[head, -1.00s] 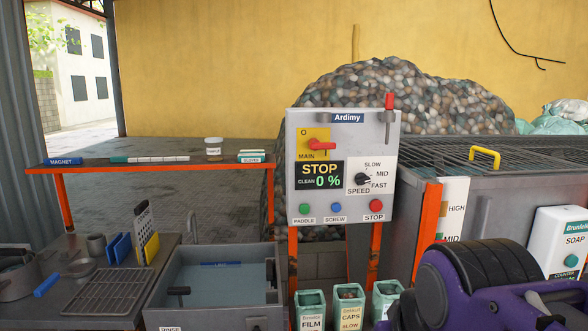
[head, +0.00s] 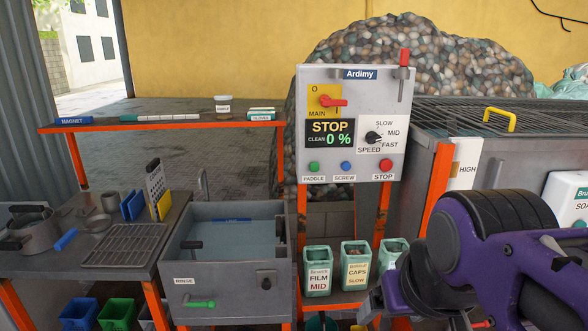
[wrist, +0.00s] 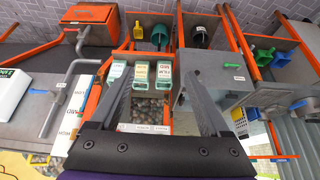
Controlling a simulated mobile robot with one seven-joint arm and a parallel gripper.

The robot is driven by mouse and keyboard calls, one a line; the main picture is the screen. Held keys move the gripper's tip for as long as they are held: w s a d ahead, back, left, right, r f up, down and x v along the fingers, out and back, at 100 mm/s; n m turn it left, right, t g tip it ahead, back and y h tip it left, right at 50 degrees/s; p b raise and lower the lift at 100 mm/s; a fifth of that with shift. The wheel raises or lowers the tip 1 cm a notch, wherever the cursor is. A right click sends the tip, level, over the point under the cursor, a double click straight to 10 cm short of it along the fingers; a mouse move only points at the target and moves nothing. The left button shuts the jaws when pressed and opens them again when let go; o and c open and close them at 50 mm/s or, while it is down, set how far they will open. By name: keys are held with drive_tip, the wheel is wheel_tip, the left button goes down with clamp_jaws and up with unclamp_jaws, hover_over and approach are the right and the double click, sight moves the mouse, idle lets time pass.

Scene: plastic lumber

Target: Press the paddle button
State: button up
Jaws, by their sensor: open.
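The green paddle button (head: 314,167) is on the lower left of the grey Ardimy control panel (head: 352,90), above a PADDLE label. Beside it are the blue screw button (head: 346,167) and the red stop button (head: 385,165). The panel's display reads STOP and CLEAN 0 %. My purple arm shows at the lower right of the head view, below and right of the panel, apart from the buttons. My gripper (wrist: 156,72) is open and empty in the wrist view, with its fingers spread over the bins. I cannot make out the paddle button in the wrist view.
Labelled bins (head: 318,270) stand on a low shelf under the panel. A rinse basin (head: 228,222) is to their left, and a grated tank (head: 475,118) is right of the panel. A red main switch (head: 332,102) and speed knob (head: 373,137) stick out from the panel.

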clamp_jaws()
idle(1.5)
